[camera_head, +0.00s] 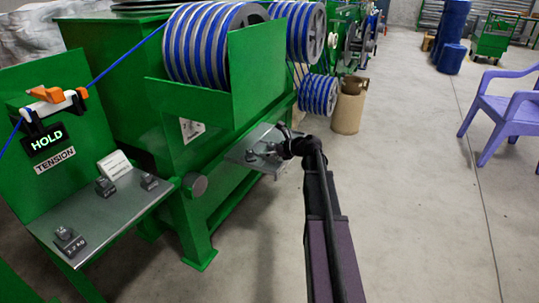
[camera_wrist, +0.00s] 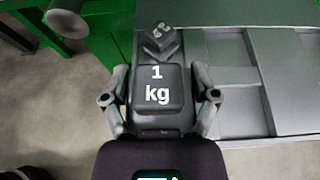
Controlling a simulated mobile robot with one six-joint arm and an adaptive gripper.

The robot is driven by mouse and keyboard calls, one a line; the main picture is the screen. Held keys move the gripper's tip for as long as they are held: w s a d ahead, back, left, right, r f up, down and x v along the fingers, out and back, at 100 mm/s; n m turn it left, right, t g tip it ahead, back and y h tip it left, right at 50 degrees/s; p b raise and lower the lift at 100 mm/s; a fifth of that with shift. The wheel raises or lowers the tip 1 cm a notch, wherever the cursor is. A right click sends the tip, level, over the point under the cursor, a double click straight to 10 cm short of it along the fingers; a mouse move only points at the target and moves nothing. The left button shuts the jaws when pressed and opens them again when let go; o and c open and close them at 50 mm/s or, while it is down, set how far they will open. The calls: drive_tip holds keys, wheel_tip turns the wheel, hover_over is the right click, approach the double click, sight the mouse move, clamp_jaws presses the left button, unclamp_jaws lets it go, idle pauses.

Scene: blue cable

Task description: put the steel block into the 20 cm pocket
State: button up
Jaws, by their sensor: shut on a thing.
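In the wrist view a dark grey block marked "1 kg" (camera_wrist: 158,104) sits between the two fingers of my gripper (camera_wrist: 160,78), which is shut on it. A second, smaller dark block (camera_wrist: 159,38) with partly readable marking stands just beyond it. A grey metal tray (camera_wrist: 285,142) with several shallow recessed pockets (camera_wrist: 236,110) lies to the right; no 20 cm label is readable. In the head view my gripper (camera_head: 270,150) is over the small grey plate (camera_head: 245,152) beside the green machine; the held block is too small to make out there.
A green machine (camera_head: 200,180) with blue-and-grey cable reels (camera_head: 212,45) stands left of my arm. A grey shelf (camera_head: 118,212) holds several small dark weights (camera_head: 68,240) and a white card. A tan bin (camera_head: 348,107) and purple chair (camera_head: 505,110) stand beyond; the right floor is mostly clear.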

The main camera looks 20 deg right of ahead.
sight(270, 157)
idle(0.4)
drive_tip(key=shift+f+b, duration=1.75)
drive_tip(key=shift+b, duration=0.05)
drive_tip(key=shift+f, duration=0.15)
drive_tip(key=o, duration=1.2)
drive_tip(key=shift+s+d+r+p, duration=0.25)
drive_tip(key=shift+s+r+p, duration=0.1)
drive_tip(key=shift+r, duration=0.1)
drive_tip(key=p+v, duration=0.4)
drive_tip(key=v, duration=0.7)
drive_tip(key=shift+f, duration=0.15)
